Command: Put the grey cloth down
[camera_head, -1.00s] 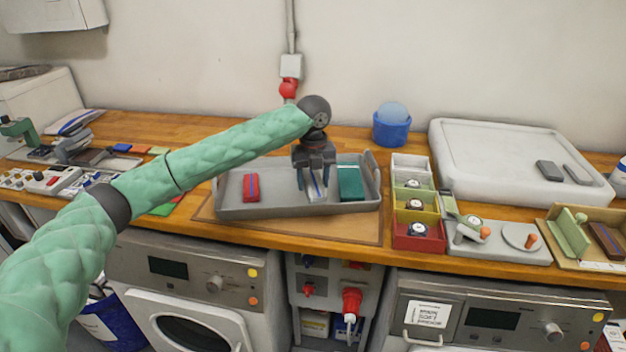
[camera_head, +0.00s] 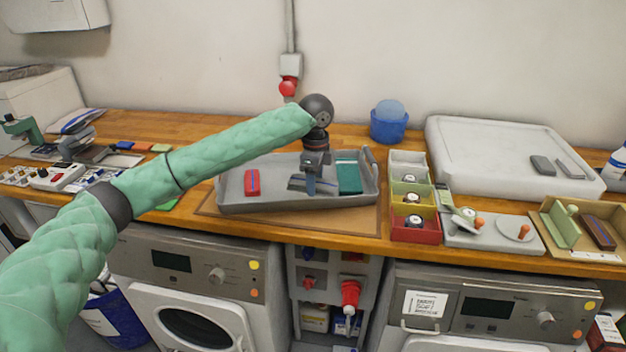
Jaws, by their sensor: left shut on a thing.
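A grey tray (camera_head: 285,207) stands on the wooden counter. My right gripper is not in view.
Coloured open boxes (camera_head: 414,229) stand close to the tray's right. A blue tub (camera_head: 389,124) is behind, and a large white slab (camera_head: 510,160) is at the back right. Tools and switches lie at the far left. Wood is bare behind the tray.

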